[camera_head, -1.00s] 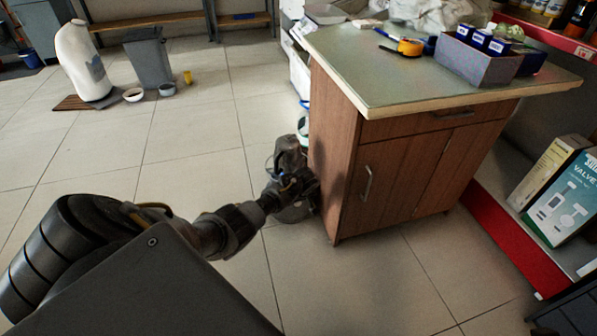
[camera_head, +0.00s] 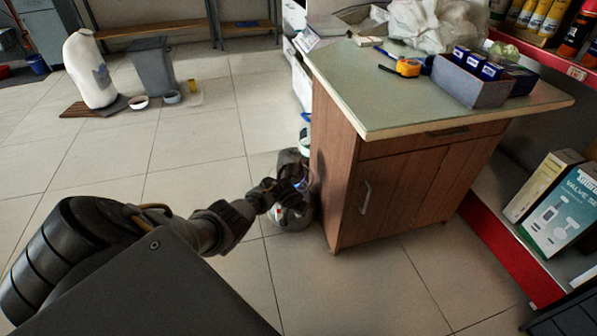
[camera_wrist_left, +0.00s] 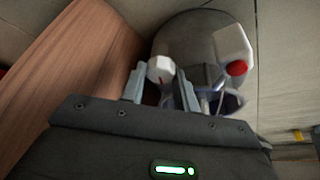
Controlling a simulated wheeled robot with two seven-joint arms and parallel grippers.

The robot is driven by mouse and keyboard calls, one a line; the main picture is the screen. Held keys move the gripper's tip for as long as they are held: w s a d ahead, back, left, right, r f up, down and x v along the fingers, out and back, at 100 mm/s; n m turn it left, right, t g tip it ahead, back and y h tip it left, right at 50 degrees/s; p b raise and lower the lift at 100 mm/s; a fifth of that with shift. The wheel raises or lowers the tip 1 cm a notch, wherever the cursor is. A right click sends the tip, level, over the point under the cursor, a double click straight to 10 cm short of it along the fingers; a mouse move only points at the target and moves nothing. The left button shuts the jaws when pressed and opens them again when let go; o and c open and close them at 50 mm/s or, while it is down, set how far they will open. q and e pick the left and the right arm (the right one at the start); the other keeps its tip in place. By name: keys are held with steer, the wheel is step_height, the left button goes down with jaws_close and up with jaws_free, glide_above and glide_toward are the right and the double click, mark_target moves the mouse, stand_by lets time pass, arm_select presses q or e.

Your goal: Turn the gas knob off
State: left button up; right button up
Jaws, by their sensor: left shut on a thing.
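A grey gas cylinder (camera_head: 293,217) stands on the floor against the left side of the wooden cabinet, partly hidden by my left arm. In the left wrist view its rounded grey body (camera_wrist_left: 190,35) is beyond my fingers. A white knob (camera_wrist_left: 161,69) with a thin red mark sits between the tips of my left gripper (camera_wrist_left: 163,88). The gripper is shut on this knob. A white fitting (camera_wrist_left: 233,44) with a red end is to the right of the knob. In the head view my left gripper (camera_head: 291,190) is at the cylinder's upper part, its fingers hard to make out.
The wooden cabinet (camera_head: 395,190) stands close on the right of the cylinder. Its top holds a box of blue packs (camera_head: 472,80) and a tape measure (camera_head: 408,68). Tiled floor (camera_head: 190,150) is open to the left. A red-edged shelf (camera_head: 510,250) runs along the right.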

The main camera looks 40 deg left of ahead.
arm_select(q)
steer(key=shift+s+a+f+m+h, duration=0.15)
steer(key=shift+m+h, duration=0.15)
steer(key=shift+m, duration=0.5)
steer(key=o, duration=1)
steer(key=shift+c, duration=0.2)
steer(key=shift+r, duration=0.2)
